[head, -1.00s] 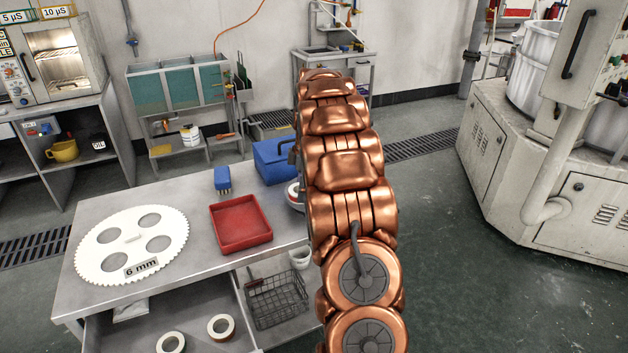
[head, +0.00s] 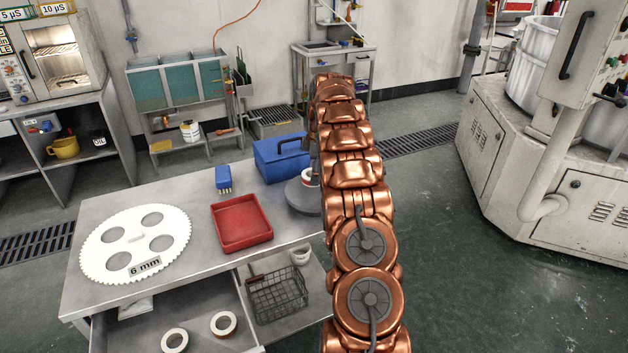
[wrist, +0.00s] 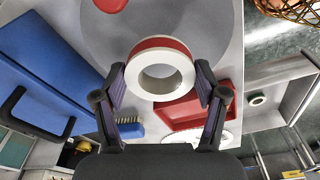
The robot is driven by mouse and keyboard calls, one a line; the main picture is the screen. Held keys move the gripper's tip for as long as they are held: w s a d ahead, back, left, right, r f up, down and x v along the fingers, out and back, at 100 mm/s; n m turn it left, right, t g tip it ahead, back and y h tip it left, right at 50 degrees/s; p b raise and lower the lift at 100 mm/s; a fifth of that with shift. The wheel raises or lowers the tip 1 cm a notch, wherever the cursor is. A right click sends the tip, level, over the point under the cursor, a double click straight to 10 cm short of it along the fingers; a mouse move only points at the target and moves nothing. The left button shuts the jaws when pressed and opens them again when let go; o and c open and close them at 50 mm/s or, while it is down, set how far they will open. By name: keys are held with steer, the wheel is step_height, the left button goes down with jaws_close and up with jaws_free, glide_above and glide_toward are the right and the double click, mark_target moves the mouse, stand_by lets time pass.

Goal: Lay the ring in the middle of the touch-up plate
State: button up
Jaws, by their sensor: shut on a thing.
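The ring (wrist: 134,72), white with a red band around its side, is between the two fingers of my gripper (wrist: 160,76) in the wrist view. My gripper is shut on it. Behind it is the grey round touch-up plate (wrist: 215,35), cut off by the top edge. The ring overlaps the plate's lower part in that view. In the head view the plate (head: 300,198) lies at the bench's right end, partly hidden by my arm. A sliver of the ring (head: 307,177) shows just above it; I cannot tell whether they touch.
A blue case (head: 277,160), a blue brush (head: 223,179) and a red tray (head: 241,223) stand near the plate. A large white toothed disc (head: 135,236) lies on the left. Two other rings (head: 175,341) lie in the open drawer. A red object (wrist: 108,4) shows at the wrist view's top edge.

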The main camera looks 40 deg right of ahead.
mark_target(313, 189)
steer(key=shift+d+f, duration=0.1)
steer(key=shift+d, duration=0.1)
steer(key=shift+f, duration=0.1)
steer(key=shift+w+f+p, duration=0.1)
steer(key=shift+f+p, duration=0.7)
steer(key=shift+f, duration=0.85)
steer(key=shift+f, duration=0.1)
steer(key=o, duration=1.3)
steer(key=shift+o, duration=0.2)
step_height(313, 189, up, 12)
steer(key=s+d, duration=0.1)
steer(key=shift+b, duration=0.3)
